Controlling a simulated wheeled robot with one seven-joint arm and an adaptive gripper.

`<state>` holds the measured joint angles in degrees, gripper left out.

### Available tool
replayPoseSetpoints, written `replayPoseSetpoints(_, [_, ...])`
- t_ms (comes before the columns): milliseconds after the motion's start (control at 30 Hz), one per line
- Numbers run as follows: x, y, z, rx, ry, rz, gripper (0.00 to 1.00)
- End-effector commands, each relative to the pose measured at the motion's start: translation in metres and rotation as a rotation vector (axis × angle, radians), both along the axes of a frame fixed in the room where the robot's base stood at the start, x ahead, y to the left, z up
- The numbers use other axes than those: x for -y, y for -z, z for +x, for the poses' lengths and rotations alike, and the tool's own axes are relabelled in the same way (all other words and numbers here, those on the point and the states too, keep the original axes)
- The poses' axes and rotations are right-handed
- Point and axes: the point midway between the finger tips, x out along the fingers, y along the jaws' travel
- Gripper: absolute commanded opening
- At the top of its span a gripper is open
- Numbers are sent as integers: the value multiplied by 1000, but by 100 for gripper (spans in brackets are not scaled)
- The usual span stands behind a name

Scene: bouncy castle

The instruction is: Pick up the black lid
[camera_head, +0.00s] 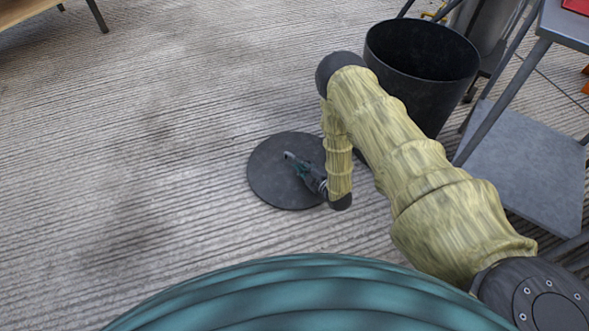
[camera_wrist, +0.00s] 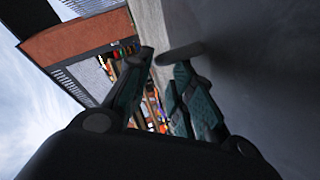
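The black lid (camera_head: 268,178) is a flat, dark round disc on the grey ribbed floor, near the middle of the head view. My gripper (camera_head: 294,162) is low over its right half, pointing left. In the wrist view, my gripper (camera_wrist: 163,63) has its two fingers apart with a gap between the tips. A dark surface (camera_wrist: 265,60) fills the right side there, close to the fingers; it looks like the lid's top. A small dark elongated piece (camera_wrist: 180,52) lies by the right fingertip; I cannot tell whether it is the lid's handle. Contact is unclear.
A tall black bin (camera_head: 420,95), open at the top, stands behind my arm, upper right. A grey metal shelf unit (camera_head: 525,165) stands at the right. A wooden-topped piece of furniture (camera_head: 25,12) is at the upper left. The floor left of the lid is clear.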

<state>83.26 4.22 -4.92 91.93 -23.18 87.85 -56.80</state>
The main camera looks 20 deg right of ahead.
Motion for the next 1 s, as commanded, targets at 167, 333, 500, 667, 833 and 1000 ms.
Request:
replayPoseSetpoints(167, [-2, 2, 5, 0, 0, 1, 23])
replayPoseSetpoints(333, [-4, 6, 16, 0, 0, 1, 23])
replayPoseSetpoints(500, [-8, 9, 35, 1, 1, 1, 23])
replayPoseSetpoints(667, [-14, 11, 51, 0, 0, 1, 23])
replayPoseSetpoints(833, [-15, 10, 53, 0, 0, 1, 23])
replayPoseSetpoints(1000, [-15, 10, 53, 0, 0, 1, 7])
